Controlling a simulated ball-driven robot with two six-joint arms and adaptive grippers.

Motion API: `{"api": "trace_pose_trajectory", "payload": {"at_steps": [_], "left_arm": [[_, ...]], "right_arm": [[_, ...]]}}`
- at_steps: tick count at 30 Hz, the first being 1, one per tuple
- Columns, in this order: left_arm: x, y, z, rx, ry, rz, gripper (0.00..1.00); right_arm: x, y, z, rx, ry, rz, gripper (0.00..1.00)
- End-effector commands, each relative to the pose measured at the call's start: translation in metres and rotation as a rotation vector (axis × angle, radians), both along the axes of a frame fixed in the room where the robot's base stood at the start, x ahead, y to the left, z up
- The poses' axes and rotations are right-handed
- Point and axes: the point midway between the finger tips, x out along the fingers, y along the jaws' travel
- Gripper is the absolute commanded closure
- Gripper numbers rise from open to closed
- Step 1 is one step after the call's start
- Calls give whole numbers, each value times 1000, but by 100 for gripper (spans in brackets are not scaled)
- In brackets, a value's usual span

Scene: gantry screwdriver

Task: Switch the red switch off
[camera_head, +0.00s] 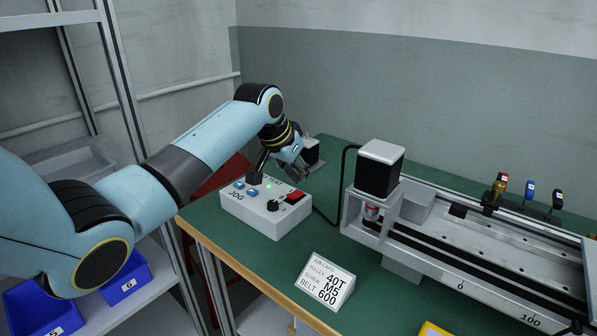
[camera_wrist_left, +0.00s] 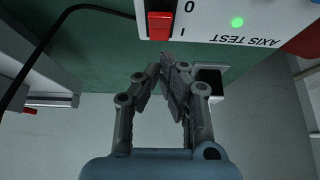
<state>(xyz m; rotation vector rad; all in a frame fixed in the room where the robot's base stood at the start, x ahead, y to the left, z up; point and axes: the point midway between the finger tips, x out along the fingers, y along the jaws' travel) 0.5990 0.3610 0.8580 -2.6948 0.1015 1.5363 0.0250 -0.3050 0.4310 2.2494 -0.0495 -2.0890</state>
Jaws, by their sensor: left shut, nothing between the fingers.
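The red switch (camera_head: 295,196) is a rocker on the right part of the white control box (camera_head: 262,217), which stands on the green table. In the left wrist view the red switch (camera_wrist_left: 160,26) sits in a dark frame beside the marks 0 and I; I cannot tell for certain which side is pressed. A green light (camera_wrist_left: 237,22) glows on the box, next to the words AXIS TEST. My left gripper (camera_head: 302,176) is just behind and above the switch, apart from it. Its fingertips (camera_wrist_left: 162,64) are together and empty. My right gripper is not in view.
The box also has blue buttons (camera_head: 246,189) and a black knob (camera_head: 273,205). A gantry rail with a black motor (camera_head: 380,171) stands to the right. A label card (camera_head: 327,282) stands in front. Blue bins (camera_head: 124,281) are on the left shelf.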

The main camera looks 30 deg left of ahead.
Motion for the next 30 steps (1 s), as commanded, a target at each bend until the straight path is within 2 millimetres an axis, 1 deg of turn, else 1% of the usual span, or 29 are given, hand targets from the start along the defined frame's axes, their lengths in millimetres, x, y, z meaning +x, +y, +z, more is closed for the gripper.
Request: {"api": "trace_pose_trajectory", "payload": {"at_steps": [1,3,5,9,12,15,21,30], "left_arm": [[2,0,19,-1,-4,1,100],[3,1,31,0,-3,2,100],[-4,3,39,3,-4,2,100],[-20,4,66,3,-3,2,100],[-29,4,83,3,-3,3,100],[-36,4,96,1,-1,2,100],[-43,5,108,1,-1,3,100],[-43,5,108,0,0,2,100]], "right_arm": [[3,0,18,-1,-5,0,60],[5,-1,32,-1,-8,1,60],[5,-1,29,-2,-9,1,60],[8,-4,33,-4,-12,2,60],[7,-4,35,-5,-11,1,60],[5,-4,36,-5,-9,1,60],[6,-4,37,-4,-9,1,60],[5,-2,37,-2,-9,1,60]]}}
